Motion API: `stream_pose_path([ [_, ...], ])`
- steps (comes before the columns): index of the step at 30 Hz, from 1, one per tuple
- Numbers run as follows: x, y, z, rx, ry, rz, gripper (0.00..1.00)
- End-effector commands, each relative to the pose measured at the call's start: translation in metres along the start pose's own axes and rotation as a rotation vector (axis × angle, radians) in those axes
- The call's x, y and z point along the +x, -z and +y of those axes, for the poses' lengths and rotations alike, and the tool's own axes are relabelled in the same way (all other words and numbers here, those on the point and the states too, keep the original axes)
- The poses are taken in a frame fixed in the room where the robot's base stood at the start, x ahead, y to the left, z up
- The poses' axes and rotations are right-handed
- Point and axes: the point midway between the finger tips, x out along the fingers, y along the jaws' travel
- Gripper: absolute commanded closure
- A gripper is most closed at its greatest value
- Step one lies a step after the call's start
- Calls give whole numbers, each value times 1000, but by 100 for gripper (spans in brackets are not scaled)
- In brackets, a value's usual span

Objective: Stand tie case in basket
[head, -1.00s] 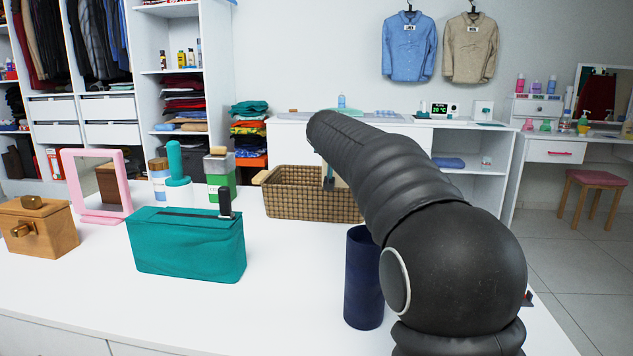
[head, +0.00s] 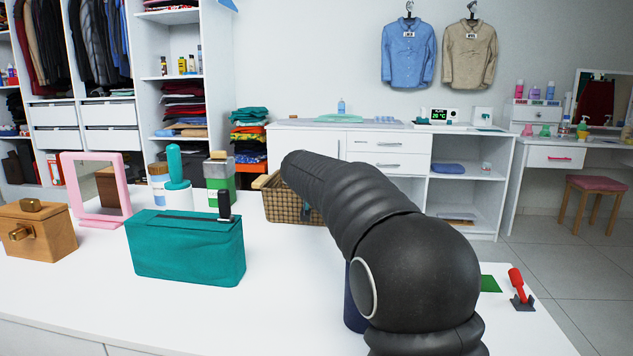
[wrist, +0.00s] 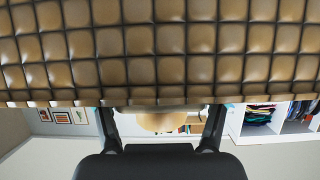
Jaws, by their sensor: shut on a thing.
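The brown woven basket (head: 288,206) stands on the white table behind the teal pouch; my arm covers its right part. In the wrist view its wall (wrist: 160,45) fills the top, very close. My gripper (wrist: 161,122) reaches past the basket's rim, with its fingertips hidden behind the wall. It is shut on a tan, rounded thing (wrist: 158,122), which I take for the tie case. Only a small part of it shows between the fingers at the rim. Whether its lower end touches the basket's bottom is hidden. In the head view my arm hides gripper and case.
A teal pouch (head: 187,247), a wooden box (head: 38,232), a pink-framed mirror (head: 97,190) and bottles stand left on the table. A navy cylinder (head: 353,312) is mostly behind my arm. A red-handled item (head: 518,288) and green mat (head: 489,284) lie right.

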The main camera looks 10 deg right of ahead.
Motion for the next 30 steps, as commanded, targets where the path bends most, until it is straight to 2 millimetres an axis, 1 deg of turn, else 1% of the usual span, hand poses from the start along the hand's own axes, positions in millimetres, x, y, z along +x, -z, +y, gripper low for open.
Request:
stream_pose_path([
  [7, 1, -4, 0, 1, 0, 1, 70],
  [8, 1, -3, 0, 0, 0, 0, 20],
  [9, 1, -2, 0, 0, 0, 0, 10],
  [10, 1, -2, 0, 0, 0, 0, 3],
  [20, 1, -2, 0, 0, 0, 0, 3],
  [24, -1, 3, 0, -1, 0, 0, 3],
  [26, -8, 0, 0, 0, 2, 2, 3],
  [30, -33, -1, 0, 1, 2, 2, 3],
])
